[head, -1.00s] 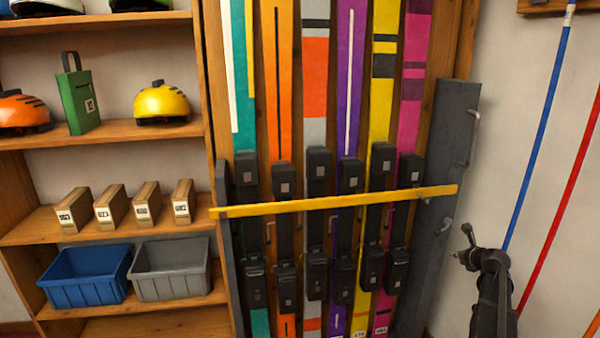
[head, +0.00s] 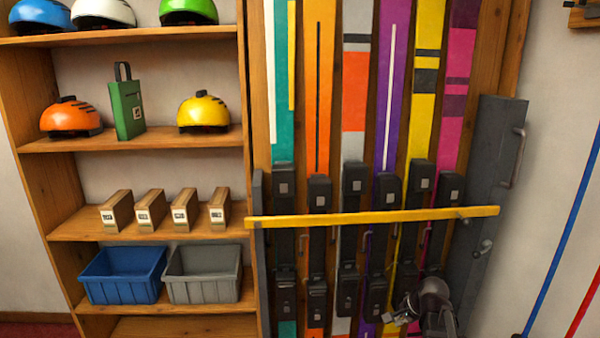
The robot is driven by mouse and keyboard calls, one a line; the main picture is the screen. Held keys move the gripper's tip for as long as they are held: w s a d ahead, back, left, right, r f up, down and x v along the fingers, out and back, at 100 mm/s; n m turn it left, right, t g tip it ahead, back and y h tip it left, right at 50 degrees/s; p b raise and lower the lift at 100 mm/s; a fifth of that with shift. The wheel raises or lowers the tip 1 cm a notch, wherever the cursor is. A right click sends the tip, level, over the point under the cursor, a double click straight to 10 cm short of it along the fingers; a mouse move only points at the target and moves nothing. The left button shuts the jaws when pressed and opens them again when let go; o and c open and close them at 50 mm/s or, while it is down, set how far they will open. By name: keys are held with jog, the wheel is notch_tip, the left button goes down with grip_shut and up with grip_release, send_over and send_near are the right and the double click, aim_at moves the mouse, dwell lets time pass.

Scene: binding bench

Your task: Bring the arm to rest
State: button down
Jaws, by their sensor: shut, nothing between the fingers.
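My gripper (head: 396,318) is at the lower right of the head view, in front of the lower bindings of the right-hand skis. It is shut with nothing in it and points to the left. It hides part of the yellow and magenta skis behind it. I cannot tell whether it touches them. A yellow bar (head: 370,217) runs across the skis above my gripper, from the left post to the dark grey panel (head: 490,190) on the right.
Several upright skis (head: 355,90) with black bindings stand in the wooden rack. At left, a wooden shelf (head: 60,145) holds helmets, a green bag (head: 127,110), small boxes, a blue bin (head: 122,275) and a grey bin (head: 203,275). Blue and red poles (head: 562,240) lean at right.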

jog(key=s+a+f+n+g+h, duration=0.2)
jog(key=s+a+n+g+h, duration=0.15)
jog(key=s+a+n, duration=0.9)
notch_tip(320, 180, up, 23)
jog(key=d+p, duration=0.1)
jog(key=p, duration=2.2)
jog(key=shift+r+g+y, duration=0.2)
jog(key=shift+g+y, duration=0.15)
jog(key=shift+y, duration=0.1)
